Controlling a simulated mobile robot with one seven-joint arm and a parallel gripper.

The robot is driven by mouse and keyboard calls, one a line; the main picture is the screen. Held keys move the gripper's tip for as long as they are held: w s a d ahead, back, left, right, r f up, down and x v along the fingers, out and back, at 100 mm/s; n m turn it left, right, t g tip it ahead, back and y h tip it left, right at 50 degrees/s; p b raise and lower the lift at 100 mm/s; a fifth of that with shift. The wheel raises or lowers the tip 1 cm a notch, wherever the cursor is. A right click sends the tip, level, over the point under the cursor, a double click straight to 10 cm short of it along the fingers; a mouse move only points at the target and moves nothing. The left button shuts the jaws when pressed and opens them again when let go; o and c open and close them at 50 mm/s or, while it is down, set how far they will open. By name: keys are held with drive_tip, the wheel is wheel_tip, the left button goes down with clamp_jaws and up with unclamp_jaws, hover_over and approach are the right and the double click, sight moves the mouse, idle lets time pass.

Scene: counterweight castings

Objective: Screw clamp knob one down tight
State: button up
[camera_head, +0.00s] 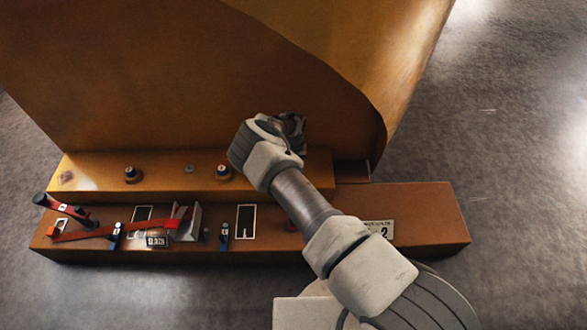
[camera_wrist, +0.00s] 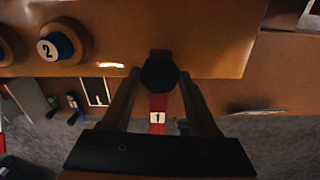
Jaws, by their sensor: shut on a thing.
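My gripper (camera_wrist: 160,78) is shut on a dark round knob (camera_wrist: 158,73), with one finger on each side of it. A red strip with a white label marked 1 (camera_wrist: 157,117) shows between the fingers. I take this for clamp knob one. It lies over the edge of the orange ledge; I cannot tell how far down it sits. In the head view my gripper (camera_head: 289,128) is at the ledge's right part, close to the big orange casting (camera_head: 200,80), and hides the knob. A blue-topped knob marked 2 (camera_wrist: 55,46) stands to its left, also in the head view (camera_head: 223,172).
Another blue-topped knob (camera_head: 131,174) stands further left on the ledge (camera_head: 275,180). Concrete floor lies clear at right.

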drive_tip(key=shift+r+m, duration=0.2)
drive_tip(key=shift+m, duration=0.1)
drive_tip(key=o, duration=1.2)
drive_tip(key=shift+a, duration=0.1)
drive_tip(key=shift+c, duration=0.2)
drive_tip(key=shift+o, duration=1.1)
drive_tip(key=shift+f, duration=0.1)
wheel_tip(320, 180, up, 18)
drive_tip(key=p, duration=0.6)
drive_tip(key=shift+f+p, duration=0.25)
drive_tip(key=shift+p, duration=0.15)
drive_tip(key=shift+s, duration=0.15)
